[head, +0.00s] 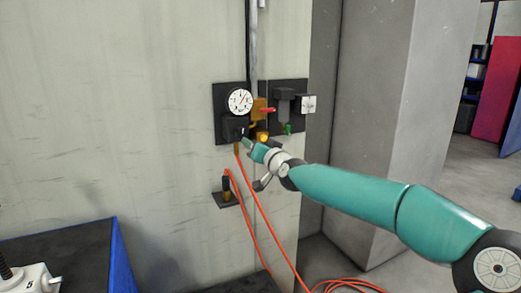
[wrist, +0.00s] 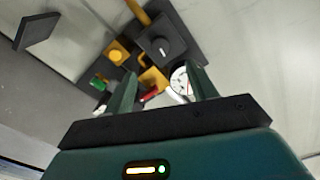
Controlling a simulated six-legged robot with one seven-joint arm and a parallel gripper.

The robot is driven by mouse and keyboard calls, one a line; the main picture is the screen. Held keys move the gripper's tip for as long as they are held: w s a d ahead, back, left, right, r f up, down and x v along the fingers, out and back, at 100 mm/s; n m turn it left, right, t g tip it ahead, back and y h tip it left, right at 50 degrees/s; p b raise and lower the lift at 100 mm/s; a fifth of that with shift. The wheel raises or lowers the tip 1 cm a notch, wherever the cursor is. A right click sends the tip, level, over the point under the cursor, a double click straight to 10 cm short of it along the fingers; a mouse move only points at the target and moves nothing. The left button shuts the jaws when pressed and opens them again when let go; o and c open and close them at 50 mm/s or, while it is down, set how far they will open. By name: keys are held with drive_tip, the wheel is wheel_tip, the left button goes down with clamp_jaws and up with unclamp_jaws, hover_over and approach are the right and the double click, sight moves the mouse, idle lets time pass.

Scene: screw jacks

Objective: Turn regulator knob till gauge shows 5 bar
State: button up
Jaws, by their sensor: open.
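The pressure gauge (head: 239,101) is a round white dial on a dark wall panel; its needle and figures are too small to read. Below it is the black regulator knob (head: 234,129). In the wrist view the knob (wrist: 161,45) shows a pale mark on its face and lies beyond my fingertips, apart from them. The gauge (wrist: 180,79) is partly hidden there by the right finger. My gripper (head: 248,145) is just below and right of the knob in the head view. In the wrist view my gripper (wrist: 163,73) has its fingers apart with nothing held.
Right of the knob are a brass fitting with a red lever (head: 267,110), a yellow knob (head: 262,136), a dark filter (head: 284,105) and a white square part (head: 309,103). Orange hoses (head: 260,210) hang below. A small shelf (head: 226,199) juts from the wall.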

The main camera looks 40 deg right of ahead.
drive_tip(key=shift+v, duration=1.1)
drive_tip(key=w+a+f+n+g+y, duration=0.2)
drive_tip(key=w+a+f, duration=0.1)
drive_tip(key=a+f, duration=0.3)
drive_tip(key=w+a+f+n+g+y, duration=0.1)
drive_tip(key=w+a+f+g+y, duration=0.1)
drive_tip(key=w+a+f, duration=0.3)
drive_tip(key=s+a+f+n+g, duration=0.4)
drive_tip(key=a+f+g, duration=0.1)
drive_tip(key=a+f, duration=0.75)
drive_tip(key=s+a+r+g, duration=0.1)
drive_tip(key=s+a+r, duration=0.1)
drive_tip(key=s+a, duration=0.3)
drive_tip(key=s+a+r+n+y, duration=0.1)
drive_tip(key=s+a+r, duration=0.2)
drive_tip(key=s, duration=0.9)
drive_tip(key=s+a+r+g, duration=0.1)
drive_tip(key=s+a+r, duration=0.1)
drive_tip(key=s+a, duration=0.5)
drive_tip(key=s, duration=0.2)
drive_tip(key=shift+s+r+n+g+y, duration=0.25)
drive_tip(key=shift+r+n+g+y, duration=0.05)
drive_tip(key=shift+r+n, duration=0.1)
